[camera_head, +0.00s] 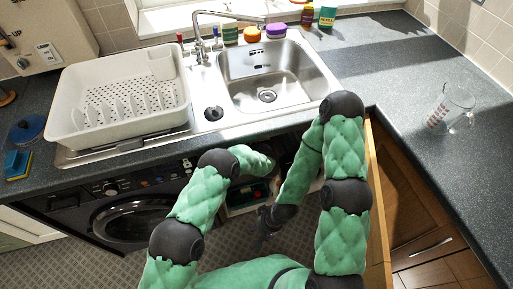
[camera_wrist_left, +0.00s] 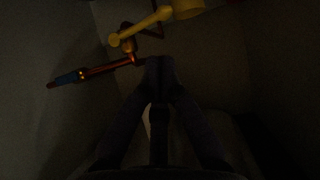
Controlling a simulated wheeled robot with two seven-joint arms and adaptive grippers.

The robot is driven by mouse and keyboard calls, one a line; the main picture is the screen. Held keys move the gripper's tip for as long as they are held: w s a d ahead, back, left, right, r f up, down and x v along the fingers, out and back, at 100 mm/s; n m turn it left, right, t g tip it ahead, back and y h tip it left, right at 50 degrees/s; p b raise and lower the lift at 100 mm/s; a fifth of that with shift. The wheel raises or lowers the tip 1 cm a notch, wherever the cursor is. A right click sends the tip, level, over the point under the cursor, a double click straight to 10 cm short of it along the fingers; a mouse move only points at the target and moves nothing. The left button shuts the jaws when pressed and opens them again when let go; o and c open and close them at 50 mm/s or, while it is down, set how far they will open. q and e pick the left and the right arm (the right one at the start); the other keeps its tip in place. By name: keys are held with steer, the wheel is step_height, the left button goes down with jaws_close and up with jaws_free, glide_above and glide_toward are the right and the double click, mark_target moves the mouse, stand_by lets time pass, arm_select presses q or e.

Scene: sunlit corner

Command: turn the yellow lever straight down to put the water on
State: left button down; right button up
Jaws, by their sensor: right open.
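In the dim left wrist view, a yellow lever (camera_wrist_left: 145,25) with a rounded end slants from upper right to lower left. It sits beside a copper-coloured pipe (camera_wrist_left: 105,69) with a blue section at its left end. My left gripper (camera_wrist_left: 160,64) appears shut, its fingertips together just below the lever in the picture. I see no contact with the lever. In the head view my left forearm reaches into the dark cupboard under the sink, which hides the gripper and lever. My right gripper (camera_head: 265,232) hangs open and empty low in front of the cupboard.
Above are the sink (camera_head: 268,85) with its tap and a white dish rack (camera_head: 120,95). A washing machine (camera_head: 130,215) stands left of the cupboard; an open wooden door (camera_head: 378,200) stands right. A clear measuring jug (camera_head: 453,105) is on the right worktop.

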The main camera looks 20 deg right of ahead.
arm_select(q)
steer(key=b+x, duration=0.3)
steer(key=x, duration=0.4)
arm_select(e)
step_height(320, 180, down, 4)
steer(key=shift+r, duration=0.25)
arm_select(q)
steer(key=shift+s+f, duration=0.1)
arm_select(e)
steer(key=shift+r, duration=0.15)
arm_select(q)
steer(key=shift+f+n+h+p, duration=0.1)
steer(key=shift+n+h+p, duration=0.2)
steer(key=shift+h, duration=0.1)
arm_select(e)
steer(key=shift+s+d+r, duration=0.1)
steer(key=shift+s, duration=0.15)
arm_select(q)
steer(key=shift+a+f+n+h+p, duration=0.15)
steer(key=shift+f+n+h+p, duration=0.1)
steer(key=shift+n+h+p, duration=0.25)
arm_select(e)
steer(key=shift+s+d+r, duration=0.25)
steer(key=shift+s+r, duration=0.15)
